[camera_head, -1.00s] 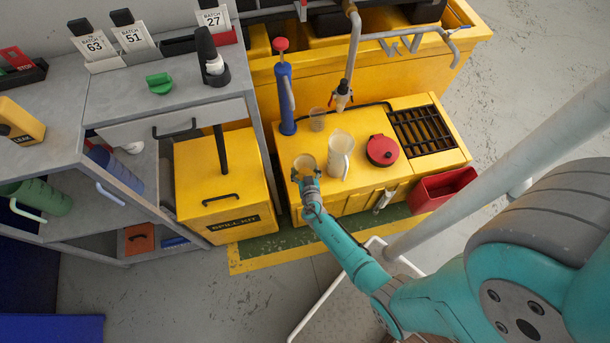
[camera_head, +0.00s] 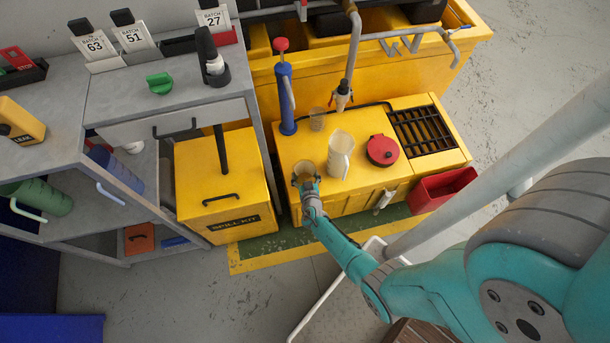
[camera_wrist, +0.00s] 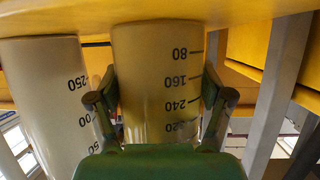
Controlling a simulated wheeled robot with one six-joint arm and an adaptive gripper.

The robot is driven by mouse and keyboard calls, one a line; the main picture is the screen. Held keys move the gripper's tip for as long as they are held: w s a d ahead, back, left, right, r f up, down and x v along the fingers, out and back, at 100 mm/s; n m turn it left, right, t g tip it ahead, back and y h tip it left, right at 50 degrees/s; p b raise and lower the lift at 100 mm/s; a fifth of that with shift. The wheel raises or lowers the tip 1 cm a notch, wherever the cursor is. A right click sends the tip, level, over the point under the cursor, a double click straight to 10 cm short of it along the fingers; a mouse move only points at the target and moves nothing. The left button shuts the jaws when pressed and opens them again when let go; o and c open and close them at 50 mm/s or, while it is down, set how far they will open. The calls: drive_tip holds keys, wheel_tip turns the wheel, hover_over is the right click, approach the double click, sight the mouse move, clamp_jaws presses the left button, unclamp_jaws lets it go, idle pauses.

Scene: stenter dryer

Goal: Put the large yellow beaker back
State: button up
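A clear, yellow-tinted beaker (camera_head: 304,168) is at the near left corner of the yellow bench top (camera_head: 375,185). In the wrist view the beaker (camera_wrist: 158,75) shows marks from 80 to 320 and appears upside down. My gripper (camera_head: 307,180) has a finger against each side of it, also in the wrist view (camera_wrist: 160,105), and is shut on it. Whether its base touches the bench cannot be told. A larger pale jug (camera_head: 340,155) with a handle stands just right of it, also close in the wrist view (camera_wrist: 45,100).
A small clear beaker (camera_head: 317,118) stands behind, beside a blue pump (camera_head: 285,95). A red round lid (camera_head: 382,150) and a dark grate (camera_head: 422,130) are at right. A spill kit box (camera_head: 215,175) and grey shelves (camera_head: 75,130) with coloured jugs stand left. A tap (camera_head: 343,95) hangs above.

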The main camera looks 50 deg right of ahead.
drive_tip(key=o, duration=0.4)
drive_tip(key=shift+c, duration=0.2)
drive_tip(key=shift+r, duration=0.1)
drive_tip(key=v, duration=1.2)
drive_tip(key=s+a+r+n+y, duration=0.25)
drive_tip(key=s+a+r, duration=0.25)
drive_tip(key=s, duration=0.4)
drive_tip(key=s+a+r+n+y, duration=0.2)
drive_tip(key=s+a+r+y, duration=0.3)
drive_tip(key=s, duration=0.4)
drive_tip(key=s+a+r+n+t, duration=0.1)
drive_tip(key=s+r, duration=0.1)
drive_tip(key=r, duration=0.7)
drive_tip(key=s+a+r+n+t, duration=0.1)
drive_tip(key=a+r+t, duration=0.1)
drive_tip(key=r, duration=0.8)
drive_tip(key=s+a+r+n+t, duration=0.1)
drive_tip(key=s+r, duration=0.1)
drive_tip(key=r, duration=0.7)
drive_tip(key=shift+s+a+r+y, duration=0.3)
drive_tip(key=shift+s+r+y, duration=0.05)
drive_tip(key=shift+y, duration=0.1)
